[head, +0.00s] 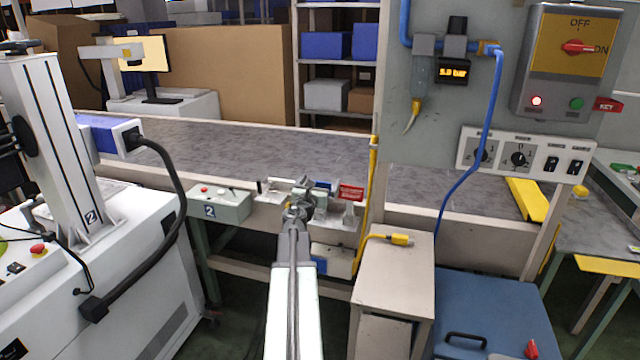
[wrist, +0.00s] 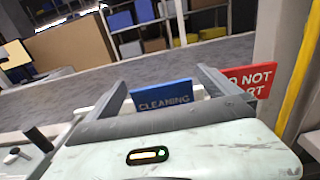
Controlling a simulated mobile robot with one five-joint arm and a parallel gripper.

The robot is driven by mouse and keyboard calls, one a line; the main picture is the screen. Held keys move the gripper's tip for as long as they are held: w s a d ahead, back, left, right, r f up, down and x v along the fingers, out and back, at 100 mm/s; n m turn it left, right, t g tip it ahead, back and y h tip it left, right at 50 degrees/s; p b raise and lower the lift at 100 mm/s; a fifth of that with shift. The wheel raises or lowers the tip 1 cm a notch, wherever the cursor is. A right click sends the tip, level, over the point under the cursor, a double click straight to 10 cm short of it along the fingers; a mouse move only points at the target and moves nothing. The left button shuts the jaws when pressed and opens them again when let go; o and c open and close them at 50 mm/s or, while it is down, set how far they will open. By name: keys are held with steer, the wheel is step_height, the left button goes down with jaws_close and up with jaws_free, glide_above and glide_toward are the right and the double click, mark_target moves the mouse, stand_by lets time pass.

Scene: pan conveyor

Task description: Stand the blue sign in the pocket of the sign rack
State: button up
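The blue sign (wrist: 165,95), lettered "CLEANING", stands upright ahead of my gripper (wrist: 160,85) in the wrist view. My gripper is open, its two fingers wide apart, with the sign seen between them; I cannot tell whether the sign lies between the tips or just beyond. The palm hides the sign's lower part. In the head view my gripper (head: 303,195) is over the small shelf by the conveyor, and the blue sign (head: 323,185) shows just behind it. The sign rack and its pocket cannot be made out clearly.
A red sign (wrist: 248,80) reading "DO NOT ...RT" stands right of the right finger. A small shelf (head: 335,233) fronts the grey conveyor (head: 250,150). A control box (head: 218,203) marked 2 stands left; a yellow post (head: 371,190) and cabinet (head: 395,275) stand right.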

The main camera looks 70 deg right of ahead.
steer(key=shift+a, duration=0.1)
steer(key=a, duration=0.7)
steer(key=shift+s+a, duration=0.3)
